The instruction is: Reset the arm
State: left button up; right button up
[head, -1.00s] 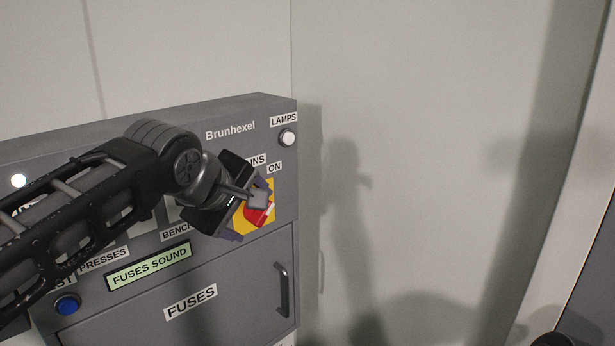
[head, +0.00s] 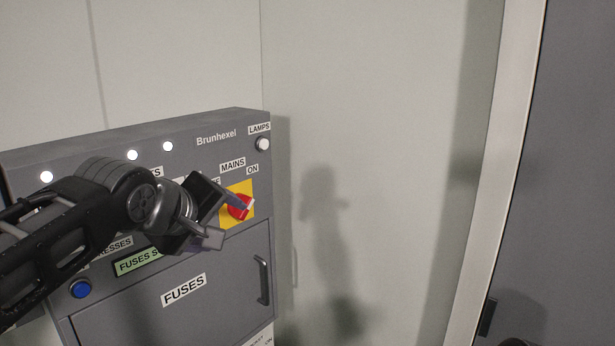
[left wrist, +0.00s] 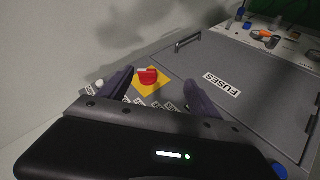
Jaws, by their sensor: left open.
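My left gripper (head: 226,219) is in front of the grey Brunhexel panel (head: 200,270), just left of the red mains switch (head: 239,207) on its yellow plate (head: 229,190). Its jaws are open with nothing between them. One finger overlaps the switch in the head view, and I cannot tell whether it touches. The left wrist view shows the red switch (left wrist: 148,76) ahead, between the two spread fingers (left wrist: 157,98) and beyond their tips. The switch handle's pale mark points towards the ON label (head: 252,169). My right gripper is not in view.
A bare wall (head: 370,150) and grey door (head: 570,170) stand to the right.

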pick_arm(q)
jog(key=w+d+f+m+h, duration=0.1)
jog(key=w+d+f+m, duration=0.15)
jog(key=f, duration=0.45)
jog(key=w+d+f+m+h, duration=0.1)
jog(key=w+d+f+m, duration=0.15)
jog(key=f, duration=0.55)
jog(key=s+d+f+m+g, duration=0.1)
jog(key=s+f, duration=0.1)
jog(key=f, duration=0.8)
jog(key=s+d+f+m+g, duration=0.1)
jog(key=s+f+g, duration=0.1)
jog(key=f, duration=0.8)
jog(key=s+f+g, duration=0.1)
jog(key=s+f, duration=0.4)
jog(key=f, duration=0.4)
jog(key=s+f+g, duration=0.2)
jog(key=s+f, duration=0.4)
jog(key=f, duration=0.2)
jog(key=s+f+g, duration=0.2)
jog(key=s+f, duration=0.4)
jog(key=s, duration=0.3)
jog(key=s+f+g, duration=0.2)
jog(key=s+f, duration=0.4)
jog(key=s, duration=0.4)
jog(key=shift+f, duration=0.2)
